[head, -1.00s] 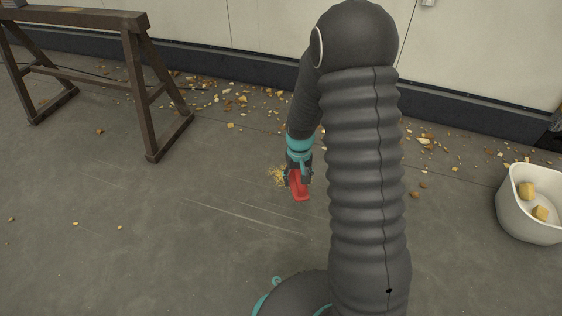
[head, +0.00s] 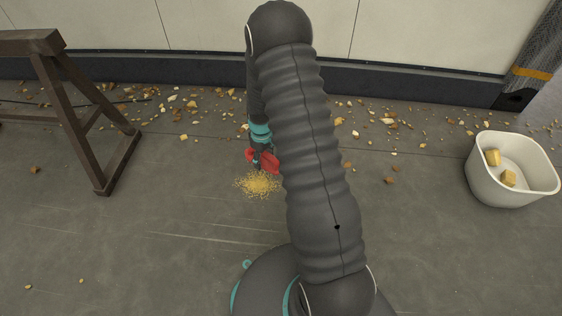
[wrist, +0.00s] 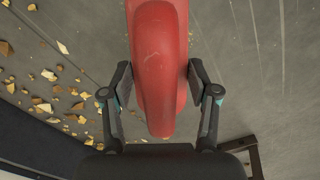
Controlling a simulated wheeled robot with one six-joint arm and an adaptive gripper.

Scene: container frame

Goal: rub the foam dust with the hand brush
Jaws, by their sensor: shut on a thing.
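The red hand brush (wrist: 159,70) is held between the two fingers of my gripper (wrist: 160,82) in the wrist view. Its bristles are hidden there. In the head view the brush (head: 265,158) shows as a small red shape under my gripper (head: 259,148), low over the floor. The foam dust (head: 257,184) is a yellowish, grainy patch on the grey floor, just in front of the brush on the near side. I cannot tell whether the brush touches the floor or the dust.
A white tub (head: 478,185) with two yellow foam chunks stands at right. A brown trestle (head: 85,115) stands at left. Foam crumbs (head: 190,104) lie scattered along the wall's dark base (head: 400,82). The floor at front left is mostly clear.

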